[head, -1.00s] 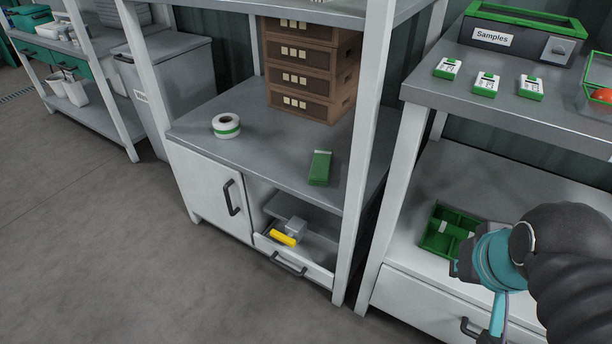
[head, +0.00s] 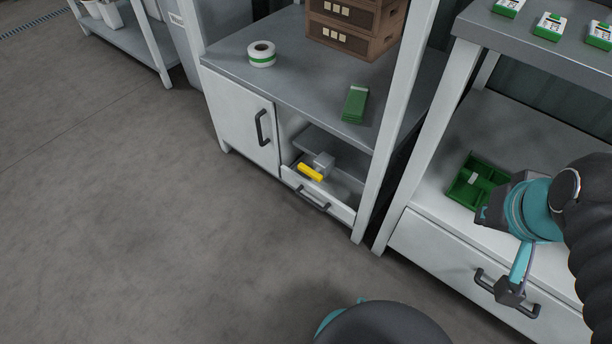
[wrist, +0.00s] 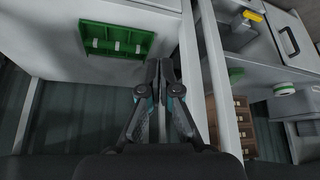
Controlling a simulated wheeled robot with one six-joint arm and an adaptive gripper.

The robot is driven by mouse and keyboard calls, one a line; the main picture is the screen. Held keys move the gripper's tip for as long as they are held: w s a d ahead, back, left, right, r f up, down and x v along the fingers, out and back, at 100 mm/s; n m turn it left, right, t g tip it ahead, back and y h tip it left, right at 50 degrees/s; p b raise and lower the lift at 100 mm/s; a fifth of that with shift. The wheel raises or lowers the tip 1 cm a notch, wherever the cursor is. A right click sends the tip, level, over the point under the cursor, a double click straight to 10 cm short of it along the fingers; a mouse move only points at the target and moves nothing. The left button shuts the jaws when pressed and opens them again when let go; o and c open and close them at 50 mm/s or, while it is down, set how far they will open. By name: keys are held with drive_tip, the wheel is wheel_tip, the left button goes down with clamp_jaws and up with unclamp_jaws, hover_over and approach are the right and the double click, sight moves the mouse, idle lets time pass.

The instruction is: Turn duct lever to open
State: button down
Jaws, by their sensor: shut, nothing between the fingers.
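A yellow bar (head: 311,172) beside a grey block (head: 323,161) sits low in the open bay of the middle cabinet, just above a drawer front. It looks like the lever, but its mounting and turn are too small to tell. The yellow bar also shows at the top right of the wrist view (wrist: 253,16). My gripper (wrist: 166,66) is shut and empty in the wrist view, apart from the bar and to its left. In the head view my arm is at the right, over the right-hand bench, and my fingertips cannot be made out clearly.
A green divided tray (head: 462,193) lies on the right bench's lower shelf, near my arm. A white post (head: 398,110) stands between that bench and the bay. A tape roll (head: 262,54) and green box (head: 355,104) are on the cabinet top. The floor in front is clear.

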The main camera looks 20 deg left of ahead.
drive_tip(key=w+a+f+n+t+h+b, duration=0.15)
drive_tip(key=w+a+f+n+h, duration=0.25)
drive_tip(key=a+f+n, duration=0.95)
drive_tip(key=w+a+f+n+t+h+b, duration=0.15)
drive_tip(key=w+a+f+n+h, duration=0.4)
drive_tip(key=f, duration=1.55)
drive_tip(key=w+a+f+n+t+h, duration=0.2)
drive_tip(key=a+f+n, duration=0.5)
drive_tip(key=a+f, duration=0.75)
wheel_tip(320, 180, down, 6)
drive_tip(key=w+a+r+n+t+y, duration=0.1)
drive_tip(key=w+a+n+t+y, duration=0.1)
drive_tip(key=n+t, duration=0.2)
drive_tip(key=w+a+r+n+t+y, duration=0.2)
drive_tip(key=a+r+t, duration=0.3)
drive_tip(key=a, duration=0.3)
drive_tip(key=shift+w+r+y, duration=0.35)
drive_tip(key=shift+w+r, duration=0.05)
drive_tip(key=shift+w, duration=0.15)
